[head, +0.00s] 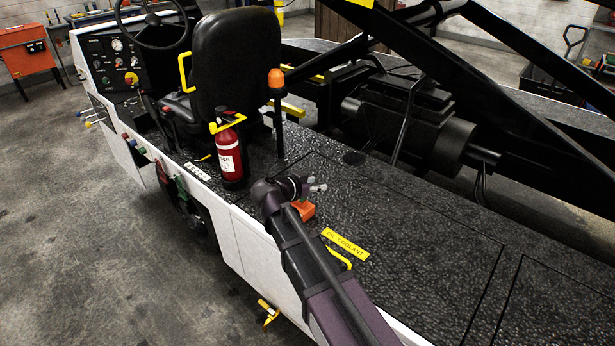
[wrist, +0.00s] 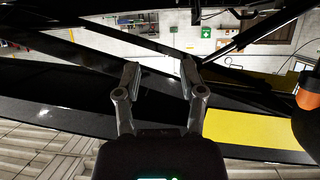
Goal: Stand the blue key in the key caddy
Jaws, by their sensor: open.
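I cannot make out the blue key in either view. I cannot pick out the key caddy for certain either. A small orange block (head: 304,210) sits on the black deck beside my arm, partly hidden by it; I cannot tell what it is. My gripper (head: 318,187) is above the deck near that block. In the wrist view my gripper (wrist: 159,74) has its two fingers apart with nothing between them.
A red fire extinguisher (head: 229,150) stands left of my gripper, with a black seat (head: 236,60) behind it. A post with an orange beacon (head: 276,80) rises nearby. Black beams (head: 540,65) cross the right. The deck (head: 430,235) right of my arm is clear.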

